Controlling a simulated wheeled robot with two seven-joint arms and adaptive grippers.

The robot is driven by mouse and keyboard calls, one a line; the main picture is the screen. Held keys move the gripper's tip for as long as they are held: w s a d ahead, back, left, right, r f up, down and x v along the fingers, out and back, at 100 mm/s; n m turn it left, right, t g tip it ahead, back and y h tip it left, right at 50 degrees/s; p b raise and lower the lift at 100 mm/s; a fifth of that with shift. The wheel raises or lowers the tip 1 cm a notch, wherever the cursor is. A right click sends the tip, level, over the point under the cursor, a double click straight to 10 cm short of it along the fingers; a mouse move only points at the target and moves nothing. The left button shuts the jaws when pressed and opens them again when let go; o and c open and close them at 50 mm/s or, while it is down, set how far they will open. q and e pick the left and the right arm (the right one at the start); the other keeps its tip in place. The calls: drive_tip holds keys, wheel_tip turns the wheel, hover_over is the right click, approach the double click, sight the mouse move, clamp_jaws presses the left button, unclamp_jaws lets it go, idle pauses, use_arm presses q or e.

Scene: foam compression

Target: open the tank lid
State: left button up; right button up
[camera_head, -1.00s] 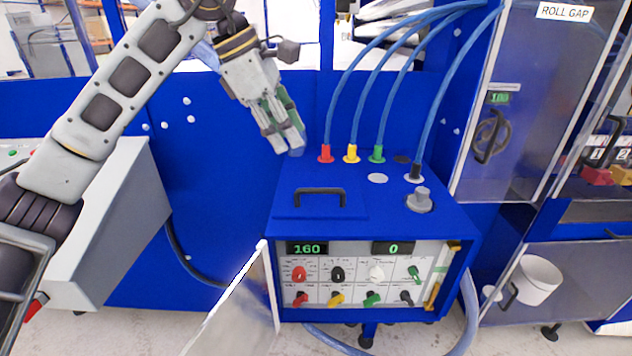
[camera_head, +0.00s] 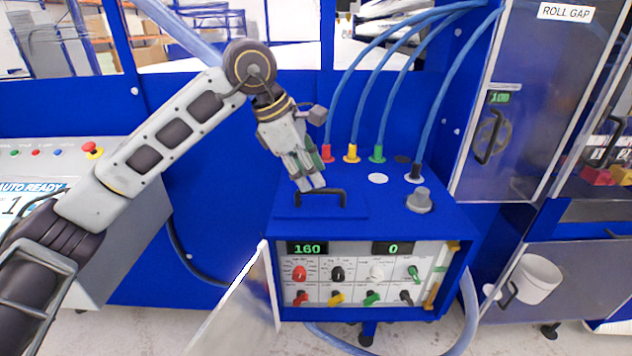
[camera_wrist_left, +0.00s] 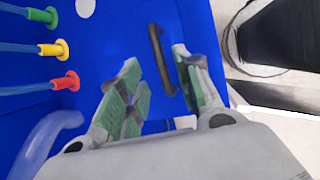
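The tank is a blue box (camera_head: 440,237) with a flat blue lid (camera_head: 345,210) on the left part of its top. A black lid handle (camera_head: 321,191) stands on the lid and is level and closed down. My left gripper (camera_head: 312,187) is just above the handle, pointing down at it. In the left wrist view my left gripper (camera_wrist_left: 155,95) is open, with its green-padded fingers apart, and the handle (camera_wrist_left: 160,58) shows beyond and between them. I cannot see contact with the handle. My right gripper is not in view.
Red (camera_head: 327,154), yellow (camera_head: 352,154) and green (camera_head: 377,154) hose fittings stand behind the lid. A grey knob (camera_head: 420,200) is at the right of the top. An open panel door (camera_head: 240,305) hangs at the front left. A roll gap cabinet (camera_head: 515,110) stands at the right.

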sight(319, 189)
use_arm(q)
drive_tip(key=x, duration=0.3)
drive_tip(key=shift+f, duration=0.15)
drive_tip(key=shift+d+f, duration=0.1)
drive_tip(key=shift+f, duration=0.1)
drive_tip(key=shift+c, duration=0.3)
drive_tip(key=c, duration=0.5)
clamp_jaws()
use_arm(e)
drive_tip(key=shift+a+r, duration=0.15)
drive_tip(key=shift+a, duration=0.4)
